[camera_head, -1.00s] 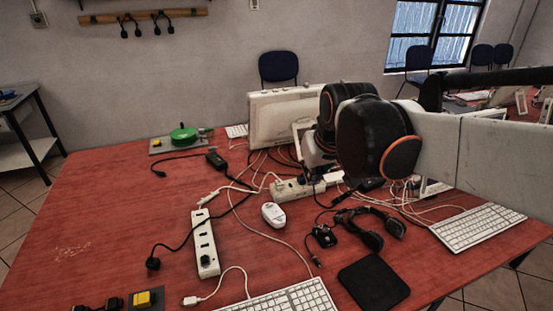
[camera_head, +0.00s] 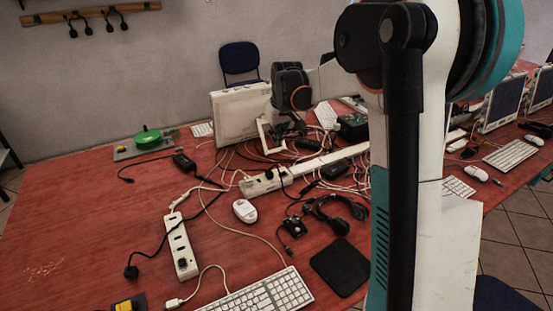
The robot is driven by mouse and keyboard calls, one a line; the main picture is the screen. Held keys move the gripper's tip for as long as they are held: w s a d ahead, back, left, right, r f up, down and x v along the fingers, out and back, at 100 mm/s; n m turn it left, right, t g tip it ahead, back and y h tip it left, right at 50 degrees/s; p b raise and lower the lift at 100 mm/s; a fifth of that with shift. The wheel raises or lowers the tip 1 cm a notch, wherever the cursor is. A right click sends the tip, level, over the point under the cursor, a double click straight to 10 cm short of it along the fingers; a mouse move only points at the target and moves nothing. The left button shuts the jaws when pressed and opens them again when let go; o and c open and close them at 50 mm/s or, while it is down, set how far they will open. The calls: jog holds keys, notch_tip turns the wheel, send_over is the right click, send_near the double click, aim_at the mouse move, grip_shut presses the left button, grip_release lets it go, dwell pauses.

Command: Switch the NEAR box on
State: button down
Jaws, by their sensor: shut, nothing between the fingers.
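A white power strip (camera_head: 181,250) lies left of centre on the red table, its row of sockets facing up. A second white power strip (camera_head: 265,181) lies farther back among tangled cables. A small yellow-topped item (camera_head: 125,305) is partly cut off at the bottom left edge. I cannot tell from the picture which of these is the near box, or any switch's state. My arm reaches over the table's back half; its dark joint with an orange ring is beside the monitor.
A white mouse (camera_head: 245,211), a keyboard (camera_head: 265,292), a headset (camera_head: 338,213) and a black pad (camera_head: 341,266) lie on the table. A monitor (camera_head: 240,115) stands at the back. A green round item (camera_head: 148,138) sits far left. The left tabletop is mostly clear.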

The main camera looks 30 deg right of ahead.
jog(key=w+d+f+p, duration=0.2)
jog(key=w+d+f, duration=0.4)
jog(key=f, duration=0.1)
jog(key=shift+w+d+f+g, duration=0.3)
jog(key=shift+w+f+g, duration=0.05)
jog(key=shift+f+g, duration=0.05)
jog(key=b, duration=0.5)
send_over(283, 172)
notch_tip(283, 172, down, 12)
jog(key=shift+w+f, duration=0.1)
jog(key=shift+f, duration=0.65)
jog(key=shift+d, duration=0.1)
